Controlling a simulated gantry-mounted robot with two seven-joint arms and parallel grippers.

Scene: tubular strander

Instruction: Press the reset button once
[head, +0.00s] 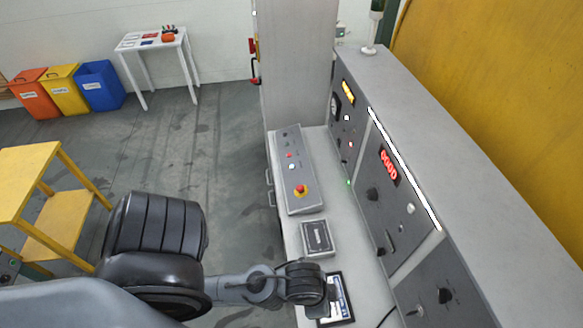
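No button can be read as the reset button; the labels are too small. The upright panel (375,215) has a red digit display (388,168) and a pale round button (410,208). My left gripper (328,302) is at the near part of the desk, over a tablet-like screen (341,300), apart from these buttons. Its fingers are not clear. My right gripper is out of view.
A small dark box (317,238) lies on the desk between my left gripper and the control box. Knobs (373,194) project from the upright panels. A yellow table (25,180), coloured bins (62,90) and a white table (155,42) stand left, with open floor between.

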